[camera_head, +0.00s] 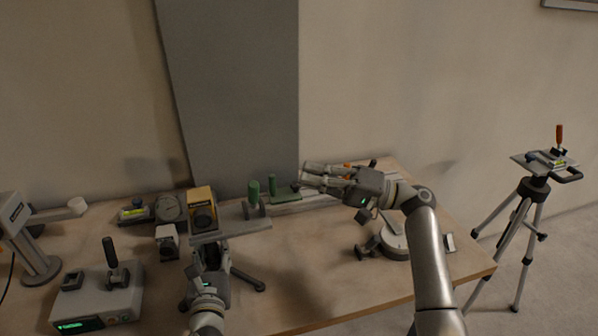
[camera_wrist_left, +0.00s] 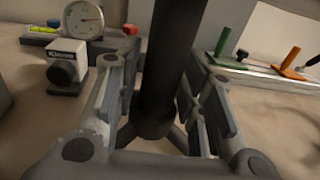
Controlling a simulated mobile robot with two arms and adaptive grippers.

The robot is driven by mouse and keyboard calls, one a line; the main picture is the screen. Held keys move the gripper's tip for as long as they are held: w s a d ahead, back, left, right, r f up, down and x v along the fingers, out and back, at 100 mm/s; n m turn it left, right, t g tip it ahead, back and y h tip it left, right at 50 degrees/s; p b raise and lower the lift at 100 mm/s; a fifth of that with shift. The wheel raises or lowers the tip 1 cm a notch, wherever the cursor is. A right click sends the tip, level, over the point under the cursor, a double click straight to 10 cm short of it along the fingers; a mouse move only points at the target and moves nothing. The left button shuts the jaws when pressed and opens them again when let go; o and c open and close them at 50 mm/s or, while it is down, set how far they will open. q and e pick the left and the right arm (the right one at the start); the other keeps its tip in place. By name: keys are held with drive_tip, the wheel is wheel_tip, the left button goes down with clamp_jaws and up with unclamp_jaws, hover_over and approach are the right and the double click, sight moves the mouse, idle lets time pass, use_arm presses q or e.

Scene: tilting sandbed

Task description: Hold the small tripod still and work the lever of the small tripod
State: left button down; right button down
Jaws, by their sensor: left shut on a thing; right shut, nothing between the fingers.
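The small tripod stands on the table at lower centre-left in the head view. Its top plate (camera_head: 232,228) bears a yellow and dark box (camera_head: 203,212) and, at its right end, an upright green lever (camera_head: 254,192). My left gripper (camera_head: 212,255) is shut around the tripod's dark column, below the plate. In the left wrist view the column (camera_wrist_left: 168,75) stands between my two fingers (camera_wrist_left: 160,115). My right gripper (camera_head: 303,181) is shut and empty, to the right of the green lever and apart from it. Most of the column is hidden in the head view.
A rail (camera_head: 305,203) behind carries a green lever (camera_head: 272,187) and an orange lever (camera_wrist_left: 290,60). A round gauge (camera_head: 169,207) and a small white box (camera_head: 167,242) stand left of the tripod. A control box (camera_head: 95,305) is at front left. A large tripod (camera_head: 536,190) stands off the table.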

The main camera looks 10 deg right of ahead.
idle(0.3)
use_arm(q)
drive_tip(key=c, duration=0.9)
unclamp_jaws()
drive_tip(key=shift+o, duration=0.2)
